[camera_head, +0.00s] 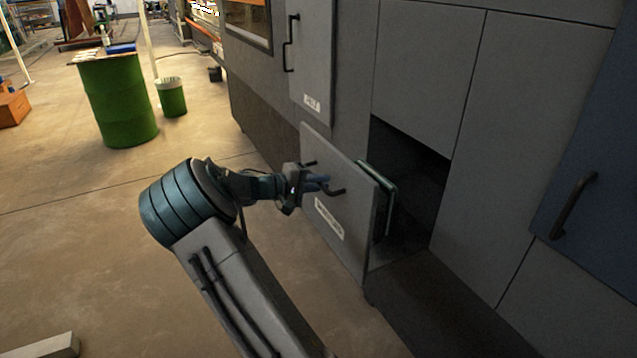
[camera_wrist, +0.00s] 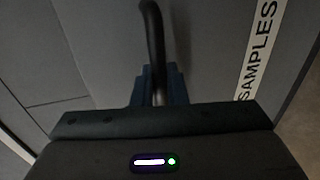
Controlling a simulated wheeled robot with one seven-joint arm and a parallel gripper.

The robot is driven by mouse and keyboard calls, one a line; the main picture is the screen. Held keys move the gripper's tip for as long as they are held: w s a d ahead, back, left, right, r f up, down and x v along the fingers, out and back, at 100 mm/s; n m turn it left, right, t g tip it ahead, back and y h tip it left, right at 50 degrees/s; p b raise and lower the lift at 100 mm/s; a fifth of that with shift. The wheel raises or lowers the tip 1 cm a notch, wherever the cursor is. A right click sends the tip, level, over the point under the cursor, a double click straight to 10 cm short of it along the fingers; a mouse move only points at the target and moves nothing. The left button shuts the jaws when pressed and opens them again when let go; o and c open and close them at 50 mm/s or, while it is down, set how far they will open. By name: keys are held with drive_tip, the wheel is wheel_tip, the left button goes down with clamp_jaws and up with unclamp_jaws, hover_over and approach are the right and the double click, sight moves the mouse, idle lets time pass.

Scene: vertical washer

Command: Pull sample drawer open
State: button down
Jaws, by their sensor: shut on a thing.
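The sample drawer (camera_head: 346,240) has a grey front with a white label. It stands out from the grey machine, with a dark opening behind it. Its black handle (camera_head: 335,191) is on the front, and the handle also shows in the wrist view (camera_wrist: 153,35). A label reading "SAMPLES" (camera_wrist: 257,48) is beside the handle in the wrist view. My gripper (camera_head: 318,184) is at the handle, its blue fingers on both sides of the bar in the wrist view (camera_wrist: 159,88). It is shut on the handle. The fingertips' far ends are partly hidden.
A grey door (camera_head: 311,60) with a black handle is above the drawer. A blue panel (camera_head: 590,150) with a handle is at the right. A green barrel (camera_head: 118,100) and a green bin (camera_head: 171,97) stand at the back left. The floor left of the drawer is clear.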

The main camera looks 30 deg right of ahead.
drive_tip(key=c, duration=1.5)
unclamp_jaws()
drive_tip(key=shift+c, duration=0.2)
drive_tip(key=shift+a, duration=0.15)
drive_tip(key=v, duration=1.3)
drive_tip(key=shift+a+b, duration=0.3)
drive_tip(key=shift+b, duration=0.15)
